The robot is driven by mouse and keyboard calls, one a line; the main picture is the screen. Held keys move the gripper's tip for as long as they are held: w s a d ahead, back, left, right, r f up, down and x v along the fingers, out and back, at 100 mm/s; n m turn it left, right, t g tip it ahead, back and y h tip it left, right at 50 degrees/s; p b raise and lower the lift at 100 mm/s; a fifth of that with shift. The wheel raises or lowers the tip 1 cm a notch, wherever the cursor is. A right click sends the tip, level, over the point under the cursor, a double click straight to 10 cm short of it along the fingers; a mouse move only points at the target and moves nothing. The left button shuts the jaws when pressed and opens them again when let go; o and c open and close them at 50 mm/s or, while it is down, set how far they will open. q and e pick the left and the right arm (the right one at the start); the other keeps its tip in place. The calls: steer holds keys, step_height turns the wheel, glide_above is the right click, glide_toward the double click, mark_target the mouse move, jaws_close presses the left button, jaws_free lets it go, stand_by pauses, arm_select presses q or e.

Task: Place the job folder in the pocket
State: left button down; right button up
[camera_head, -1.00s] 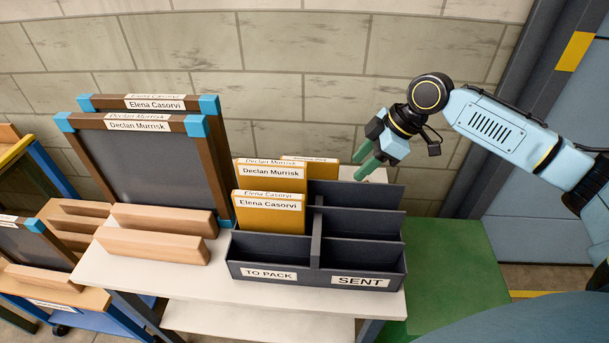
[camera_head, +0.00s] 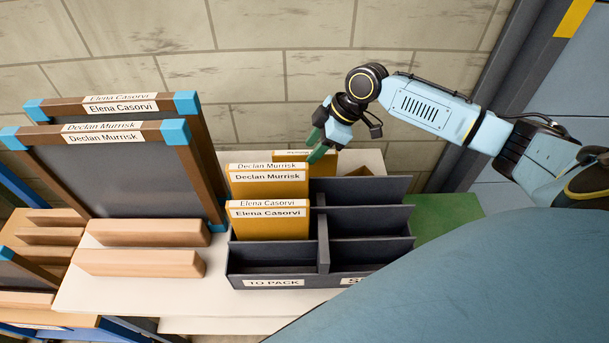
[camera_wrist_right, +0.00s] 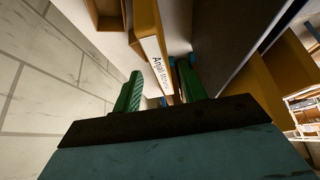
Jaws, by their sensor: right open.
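A dark pocket rack (camera_head: 375,221) stands on the white table, with two columns of pockets. Its left column, labelled TO PACK, holds yellow folders marked Elena Casorvi (camera_head: 268,224) and Declan Murrisk (camera_head: 268,184). Another yellow folder (camera_head: 322,168) stands behind them at the back. The right column's pockets look empty, and its SENT label is mostly hidden. My right gripper (camera_head: 317,148) has green fingers and is open just above the back folder. In the right wrist view, that folder (camera_wrist_right: 144,20), with a partly readable label starting "Anjali", lies ahead between the open fingers (camera_wrist_right: 160,88).
Two dark framed boards, Elena Casorvi (camera_head: 208,160) and Declan Murrisk (camera_head: 100,185), stand left of the rack behind wooden blocks (camera_head: 140,263). A block wall is close behind. A green surface (camera_head: 445,214) lies to the right.

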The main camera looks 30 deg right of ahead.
mark_target(301, 160)
steer(key=shift+w+a+f, duration=0.1)
steer(key=shift+a+f, duration=0.1)
steer(key=p+x, duration=0.1)
steer(key=x, duration=0.3)
steer(key=shift+w+a, duration=0.15)
steer(key=shift+a, duration=0.15)
steer(key=shift+f, duration=0.2)
arm_select(q)
steer(key=shift+w+r, duration=0.55)
steer(key=shift+w, duration=0.15)
arm_select(e)
steer(key=shift+f, duration=0.25)
steer(key=shift+c, duration=0.3)
jaws_close()
